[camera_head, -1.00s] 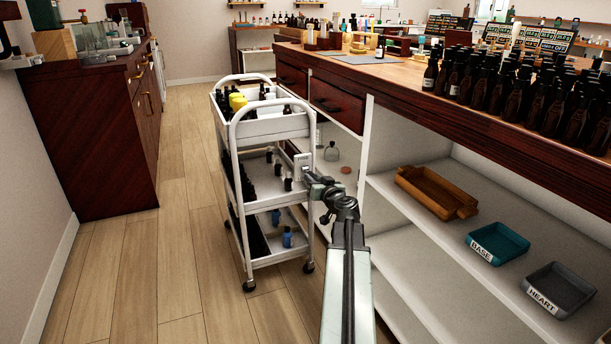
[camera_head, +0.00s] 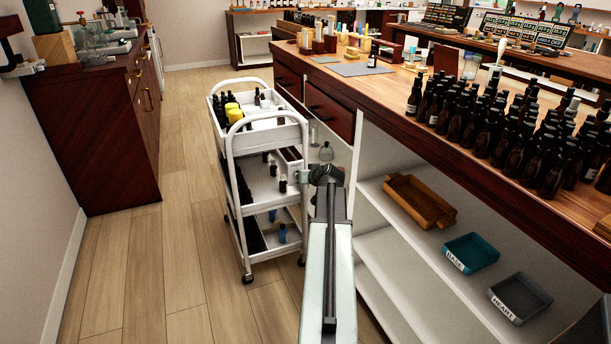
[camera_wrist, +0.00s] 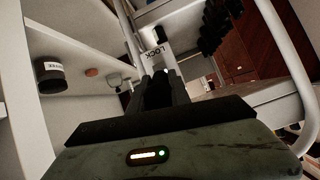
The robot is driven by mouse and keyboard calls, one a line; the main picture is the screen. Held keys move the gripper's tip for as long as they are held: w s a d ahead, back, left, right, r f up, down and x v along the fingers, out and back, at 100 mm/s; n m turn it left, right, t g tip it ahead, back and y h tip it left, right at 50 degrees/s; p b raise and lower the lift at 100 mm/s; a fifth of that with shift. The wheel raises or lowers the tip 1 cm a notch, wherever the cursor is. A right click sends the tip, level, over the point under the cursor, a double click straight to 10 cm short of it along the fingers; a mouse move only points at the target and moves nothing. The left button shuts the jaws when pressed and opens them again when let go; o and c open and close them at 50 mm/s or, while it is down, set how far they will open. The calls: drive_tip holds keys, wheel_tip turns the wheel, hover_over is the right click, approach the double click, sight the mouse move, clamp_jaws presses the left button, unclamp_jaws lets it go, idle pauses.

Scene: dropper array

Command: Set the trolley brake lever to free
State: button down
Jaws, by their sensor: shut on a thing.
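The white trolley (camera_head: 236,150) stands left of the long workbench, with three tiers. A small plate marked LOCK (camera_wrist: 153,52) shows on the trolley in the wrist view, just beyond my gripper. In the head view, my gripper (camera_head: 306,176) is at the trolley's near right side and mostly hidden by my own arm. In the wrist view, my dark fingers (camera_wrist: 163,78) are closed together at the plate, shut on the brake lever. The lever is almost wholly covered by the fingers, so its exact setting cannot be told.
The workbench (camera_head: 520,215) with many dark bottles runs along the right. Its open shelves hold a brown tray (camera_head: 418,200), a teal tray (camera_head: 470,253) and a grey tray (camera_head: 519,298). A dark cabinet (camera_head: 90,140) stands left. The floor (camera_head: 150,250) between is clear.

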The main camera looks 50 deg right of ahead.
drive_tip(key=c, duration=1.2)
unclamp_jaws()
drive_tip(key=p+v, duration=0.4)
drive_tip(key=v, duration=0.4)
drive_tip(key=shift+d, duration=0.1)
drive_tip(key=shift+f, duration=0.1)
